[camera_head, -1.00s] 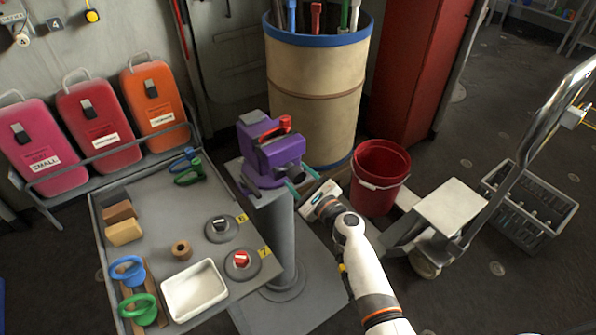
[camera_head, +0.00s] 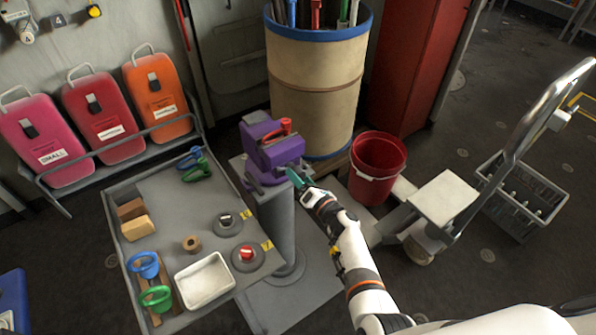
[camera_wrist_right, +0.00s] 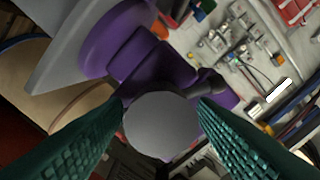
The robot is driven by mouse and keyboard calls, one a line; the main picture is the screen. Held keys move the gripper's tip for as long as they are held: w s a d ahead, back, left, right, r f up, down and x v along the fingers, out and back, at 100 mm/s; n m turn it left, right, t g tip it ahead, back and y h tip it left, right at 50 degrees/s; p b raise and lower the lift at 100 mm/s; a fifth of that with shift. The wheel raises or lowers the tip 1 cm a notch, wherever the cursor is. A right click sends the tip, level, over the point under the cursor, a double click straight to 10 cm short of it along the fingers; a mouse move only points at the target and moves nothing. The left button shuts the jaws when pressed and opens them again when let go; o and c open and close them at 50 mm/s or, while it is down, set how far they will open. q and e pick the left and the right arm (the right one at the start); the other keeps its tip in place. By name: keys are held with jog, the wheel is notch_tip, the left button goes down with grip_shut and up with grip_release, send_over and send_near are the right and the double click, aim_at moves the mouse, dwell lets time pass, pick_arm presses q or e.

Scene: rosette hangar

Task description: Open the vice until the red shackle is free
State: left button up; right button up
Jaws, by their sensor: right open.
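The purple vice (camera_head: 267,157) stands on a grey pedestal (camera_head: 277,215) beside the workbench. The red shackle (camera_head: 284,126) is at the top of the vice, between its jaws as far as I can see. My right gripper (camera_head: 296,177) is at the near right side of the vice, with its teal fingers apart. In the right wrist view, a round grey end (camera_wrist_right: 160,124), seemingly of the vice's screw or handle, lies between the open fingers (camera_wrist_right: 160,106). Contact cannot be told. Purple vice parts (camera_wrist_right: 150,60) fill the area beyond. My left gripper is not in view.
The grey bench (camera_head: 170,215) at left holds a white tray (camera_head: 205,281), wooden blocks and coloured shackles. A red bucket (camera_head: 377,167) and a beige barrel (camera_head: 315,85) stand close behind my right gripper. A trolley (camera_head: 445,200) is at right.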

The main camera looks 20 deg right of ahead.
jog(key=m, duration=0.1)
jog(key=m+p, duration=0.1)
jog(key=m, duration=0.1)
jog(key=m+p, duration=0.1)
jog(key=shift+r+m, duration=0.25)
jog(key=shift+m, duration=0.05)
jog(key=m+p, duration=0.2)
jog(key=m, duration=0.3)
jog(key=m+p, duration=0.1)
jog(key=m, duration=0.4)
jog(key=m+p, duration=0.1)
jog(key=m, duration=0.3)
jog(key=shift+f+m, duration=0.2)
jog(key=shift+m, duration=0.2)
jog(key=shift+c, duration=0.2)
